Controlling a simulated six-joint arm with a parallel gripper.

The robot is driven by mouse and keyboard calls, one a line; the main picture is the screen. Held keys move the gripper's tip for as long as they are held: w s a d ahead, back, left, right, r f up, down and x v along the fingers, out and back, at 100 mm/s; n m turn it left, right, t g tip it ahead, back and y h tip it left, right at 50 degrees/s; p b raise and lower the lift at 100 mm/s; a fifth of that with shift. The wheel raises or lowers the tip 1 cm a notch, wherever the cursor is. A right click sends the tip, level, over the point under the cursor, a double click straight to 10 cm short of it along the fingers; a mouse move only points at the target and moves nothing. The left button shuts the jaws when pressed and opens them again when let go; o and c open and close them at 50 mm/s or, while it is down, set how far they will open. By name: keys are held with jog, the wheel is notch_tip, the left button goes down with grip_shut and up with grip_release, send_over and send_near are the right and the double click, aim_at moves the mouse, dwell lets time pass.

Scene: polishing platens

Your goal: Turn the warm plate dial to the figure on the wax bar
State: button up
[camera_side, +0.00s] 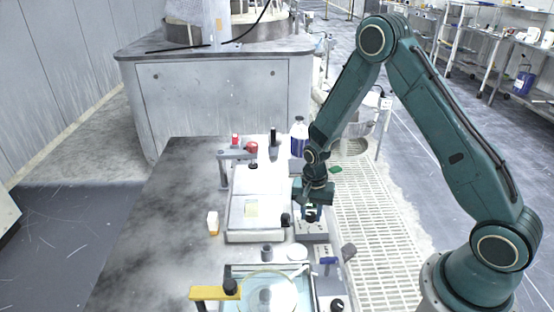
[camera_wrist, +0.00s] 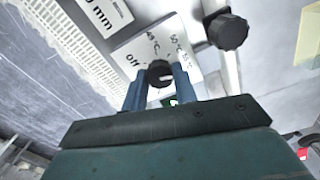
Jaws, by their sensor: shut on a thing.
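My gripper (camera_side: 311,213) reaches down over the control panel at the right edge of the bench. In the wrist view its two blue fingers (camera_wrist: 160,84) are shut on a black dial (camera_wrist: 159,70), one on each side. The dial sits on a pale panel (camera_wrist: 125,48) marked "off" and several °C figures, with "50 °C" and "55 °C" on the right side. A white mark on the dial points roughly right in the wrist view.
Another black knob (camera_wrist: 227,31) stands close beside the dial. A white and orange item (camera_side: 213,223) stands on the bench left of the plate. Bottles (camera_side: 298,138) stand at the back. A glass-topped unit with a yellow bar (camera_side: 207,293) is at the front. The bench's left side is clear.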

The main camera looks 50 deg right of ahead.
aim_at(311, 214)
jog(key=o, duration=1)
jog(key=shift+r, duration=0.15)
notch_tip(311, 214, up, 14)
jog(key=shift+f, duration=0.25)
jog(key=shift+r, duration=0.1)
dwell(0.4)
